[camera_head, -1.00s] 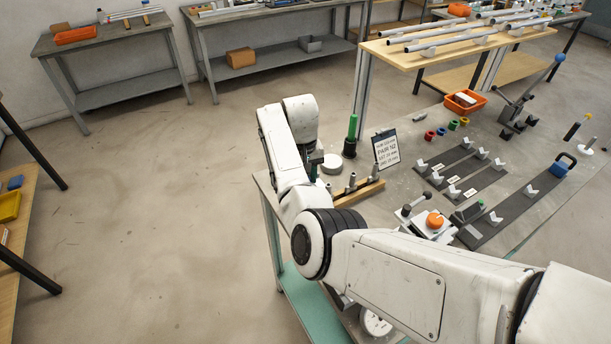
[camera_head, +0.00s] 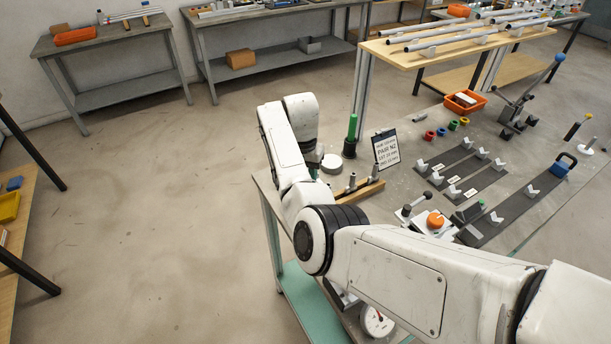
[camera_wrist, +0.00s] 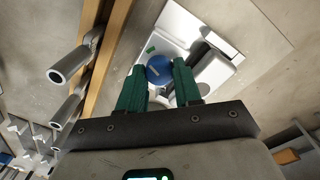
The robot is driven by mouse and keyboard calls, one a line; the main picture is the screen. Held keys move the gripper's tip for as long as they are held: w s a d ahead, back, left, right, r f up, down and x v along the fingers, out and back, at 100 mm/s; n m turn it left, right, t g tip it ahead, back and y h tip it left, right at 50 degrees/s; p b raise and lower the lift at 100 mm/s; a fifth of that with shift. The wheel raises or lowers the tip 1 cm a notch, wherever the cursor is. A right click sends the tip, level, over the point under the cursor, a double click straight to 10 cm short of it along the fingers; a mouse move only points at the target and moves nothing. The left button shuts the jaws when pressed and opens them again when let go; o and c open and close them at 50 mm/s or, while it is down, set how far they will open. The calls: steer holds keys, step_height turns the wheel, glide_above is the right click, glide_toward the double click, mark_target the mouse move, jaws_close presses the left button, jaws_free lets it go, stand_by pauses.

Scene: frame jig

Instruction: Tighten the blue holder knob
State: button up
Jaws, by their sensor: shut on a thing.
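The blue holder knob (camera_wrist: 159,71) shows in the wrist view, round, with a light pointer-like mark, on a white holder (camera_wrist: 190,32). My gripper (camera_wrist: 159,67) has its two green fingers on either side of the knob and is shut on it. The lower part of the knob lies behind and between the fingers. In the head view my arm hides the knob, and my gripper is mostly hidden behind my wrist.
In the head view, the bench holds a sign (camera_head: 386,149), an orange knob (camera_head: 435,220), dark rails with V-blocks and a green-handled tool (camera_head: 352,127).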

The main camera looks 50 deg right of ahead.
steer(key=shift+w+r, duration=0.1)
steer(key=o, duration=0.8)
steer(key=shift+c, duration=0.2)
step_height(320, 180, up, 11)
steer(key=b, duration=0.1)
steer(key=shift+w+a+b, duration=0.15)
steer(key=shift+w+b, duration=0.05)
steer(key=shift+b, duration=0.2)
steer(key=shift+f, duration=0.25)
